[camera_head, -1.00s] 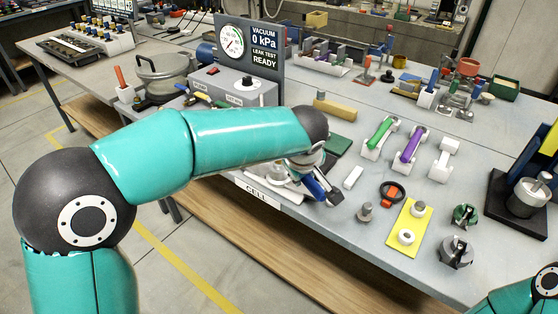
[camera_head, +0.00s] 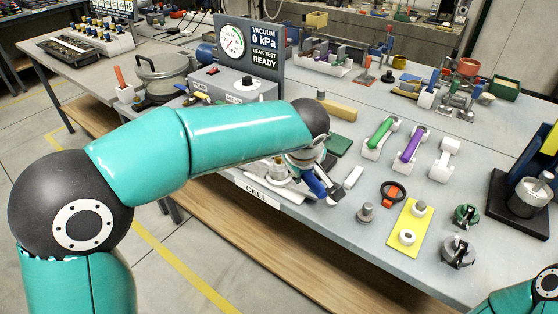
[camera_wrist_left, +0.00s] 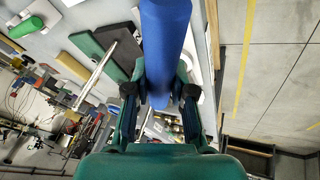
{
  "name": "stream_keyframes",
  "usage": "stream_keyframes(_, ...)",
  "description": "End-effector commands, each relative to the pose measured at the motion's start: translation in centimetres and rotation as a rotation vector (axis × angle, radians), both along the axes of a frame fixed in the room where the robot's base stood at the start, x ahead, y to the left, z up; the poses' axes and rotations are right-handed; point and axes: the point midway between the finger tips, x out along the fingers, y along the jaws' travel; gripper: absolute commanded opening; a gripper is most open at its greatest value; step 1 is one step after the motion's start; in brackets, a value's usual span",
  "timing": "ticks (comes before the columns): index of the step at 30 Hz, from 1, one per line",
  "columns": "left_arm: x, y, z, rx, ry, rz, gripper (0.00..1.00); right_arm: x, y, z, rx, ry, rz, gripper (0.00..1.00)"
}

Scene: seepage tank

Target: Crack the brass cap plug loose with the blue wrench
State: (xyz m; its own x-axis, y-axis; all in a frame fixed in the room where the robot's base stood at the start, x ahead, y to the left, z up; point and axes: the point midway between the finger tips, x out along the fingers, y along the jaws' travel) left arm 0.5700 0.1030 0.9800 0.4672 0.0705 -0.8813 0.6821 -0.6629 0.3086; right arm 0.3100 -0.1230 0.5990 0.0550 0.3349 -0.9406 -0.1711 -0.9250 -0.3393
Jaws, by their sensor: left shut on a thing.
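My left gripper (camera_head: 322,186) is over the front edge of the bench, at the cell plate (camera_head: 262,190). It is shut on the blue wrench (camera_head: 313,184), whose blue handle (camera_wrist_left: 166,40) fills the space between my fingers (camera_wrist_left: 160,94) in the left wrist view. The wrench's head is hidden from me. I cannot make out the brass cap plug; my left forearm and wrist cover much of the cell. Only part of my right arm shows at the lower right corner; its gripper is out of view.
Right of my left gripper lie a small white block (camera_head: 353,177), a metal knob (camera_head: 366,212) and a yellow mat (camera_head: 398,240). White cradles hold a green tool (camera_head: 381,132) and a purple tool (camera_head: 411,146). The gauge panel (camera_head: 249,50) reads 0 kPa.

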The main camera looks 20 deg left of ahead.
Motion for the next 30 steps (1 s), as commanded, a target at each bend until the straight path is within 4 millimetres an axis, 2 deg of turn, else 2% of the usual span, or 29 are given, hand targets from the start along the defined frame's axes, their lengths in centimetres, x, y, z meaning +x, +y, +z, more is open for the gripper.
stream_keyframes(8,0.0,0.0,0.3,-0.001,-0.003,0.000,0.00,0.0,0.0,0.2,0.000,0.000,0.000,0.40)
stream_keyframes(30,0.0,0.0,4.2,-0.002,-0.002,0.000,0.00,0.0,0.0,2.4,0.000,0.000,0.000,0.40)
